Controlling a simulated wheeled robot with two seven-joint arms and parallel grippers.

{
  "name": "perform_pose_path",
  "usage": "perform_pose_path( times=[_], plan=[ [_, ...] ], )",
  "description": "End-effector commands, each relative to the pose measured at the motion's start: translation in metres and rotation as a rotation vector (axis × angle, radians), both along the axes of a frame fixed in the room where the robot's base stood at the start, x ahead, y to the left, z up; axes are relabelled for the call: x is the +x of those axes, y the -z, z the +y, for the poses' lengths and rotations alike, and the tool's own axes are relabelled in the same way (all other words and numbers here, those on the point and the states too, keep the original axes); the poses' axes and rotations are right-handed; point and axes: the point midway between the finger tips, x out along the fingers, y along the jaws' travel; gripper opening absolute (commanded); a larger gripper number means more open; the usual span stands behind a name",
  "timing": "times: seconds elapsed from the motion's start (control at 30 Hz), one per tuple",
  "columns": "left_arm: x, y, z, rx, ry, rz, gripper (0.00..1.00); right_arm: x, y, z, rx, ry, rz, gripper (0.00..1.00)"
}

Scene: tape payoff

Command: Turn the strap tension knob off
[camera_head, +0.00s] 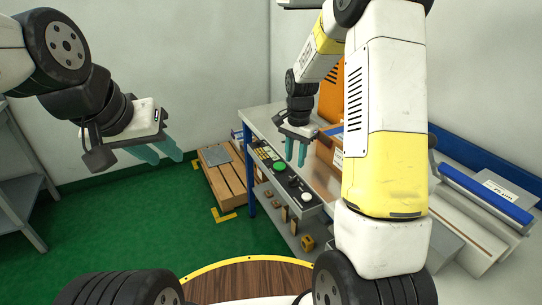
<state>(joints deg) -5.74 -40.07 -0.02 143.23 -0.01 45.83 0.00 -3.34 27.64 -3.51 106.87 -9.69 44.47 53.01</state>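My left gripper (160,153) is in the air at the left, fingers apart and empty, away from the bench.
An orange machine (331,92) stands on the bench behind my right gripper. A wooden pallet (228,183) lies left of the bench, and a grey shelf (20,208) stands at the far left. The green floor (130,222) between them is clear. My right arm hides part of the bench.

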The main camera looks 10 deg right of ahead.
Motion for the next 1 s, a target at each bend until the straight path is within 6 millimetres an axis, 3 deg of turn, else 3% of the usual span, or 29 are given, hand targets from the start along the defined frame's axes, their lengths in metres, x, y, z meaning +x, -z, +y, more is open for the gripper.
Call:
perform_pose_path(
  times=[0.17,0.6,1.0],
  plan=[
    [0.0,0.0,0.0,0.0,0.0,0.0,0.33,-0.005,0.005,-0.006,-0.014,0.029,0.03,0.32],
    [0.0,0.0,0.0,0.0,0.0,0.0,0.33,-0.005,0.069,-0.006,-0.014,0.028,0.03,0.32],
    [0.0,0.0,0.0,0.0,0.0,0.0,0.33,-0.004,0.079,-0.006,-0.013,0.027,0.026,0.32]
  ],
)
